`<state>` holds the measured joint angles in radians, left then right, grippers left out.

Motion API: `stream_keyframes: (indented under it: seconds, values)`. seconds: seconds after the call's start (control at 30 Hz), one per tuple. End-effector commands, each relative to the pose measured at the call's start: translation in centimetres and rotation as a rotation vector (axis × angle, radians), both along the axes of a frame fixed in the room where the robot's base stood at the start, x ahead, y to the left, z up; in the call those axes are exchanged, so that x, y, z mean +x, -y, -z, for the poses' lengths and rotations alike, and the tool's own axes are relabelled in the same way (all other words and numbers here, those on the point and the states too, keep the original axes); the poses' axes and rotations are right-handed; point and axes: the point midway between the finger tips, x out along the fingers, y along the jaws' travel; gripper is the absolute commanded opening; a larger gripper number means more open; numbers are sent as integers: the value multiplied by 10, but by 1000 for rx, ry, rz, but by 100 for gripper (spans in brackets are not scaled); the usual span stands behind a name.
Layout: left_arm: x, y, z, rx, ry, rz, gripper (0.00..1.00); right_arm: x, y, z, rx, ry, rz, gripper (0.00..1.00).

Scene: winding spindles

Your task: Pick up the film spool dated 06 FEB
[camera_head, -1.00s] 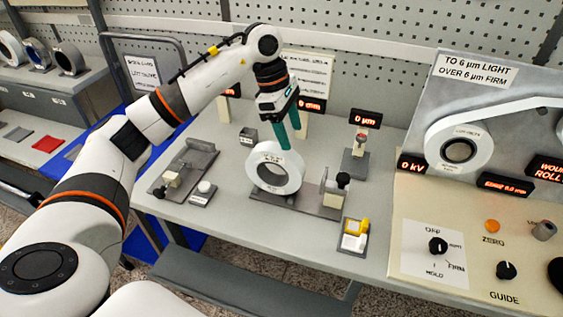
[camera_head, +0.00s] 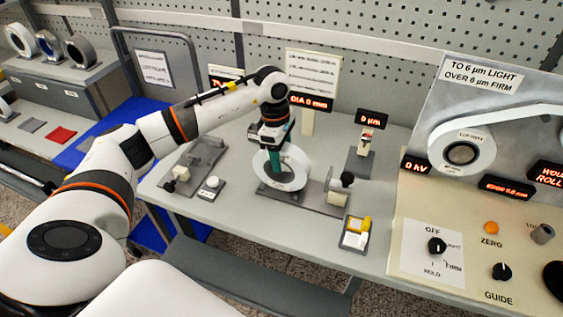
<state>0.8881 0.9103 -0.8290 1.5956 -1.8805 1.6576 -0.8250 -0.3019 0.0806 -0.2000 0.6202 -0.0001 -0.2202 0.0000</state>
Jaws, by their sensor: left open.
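My left gripper (camera_head: 276,168) has teal fingers pointing down and is open. The fingers overlap the left part of the spool in the view and hide some of it and its hole. I cannot tell whether they touch it. My right gripper is not in view.
A grey fixture (camera_head: 195,160) is left of the stand. A small tray (camera_head: 354,232) and a control panel (camera_head: 430,275) are to the right.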

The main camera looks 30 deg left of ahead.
Motion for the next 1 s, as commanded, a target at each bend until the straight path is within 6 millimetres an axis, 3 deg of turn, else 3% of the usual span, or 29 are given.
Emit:
stream_keyframes:
  seconds: [0.13,0.37,0.73,1.0]
  values:
    - [0,2,12,-1,-1,0,62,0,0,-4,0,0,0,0]
    - [1,2,14,0,1,0,62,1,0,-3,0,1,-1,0]
    - [1,2,13,0,1,0,1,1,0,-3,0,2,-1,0]
    - [2,2,11,-1,4,0,0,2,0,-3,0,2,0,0]
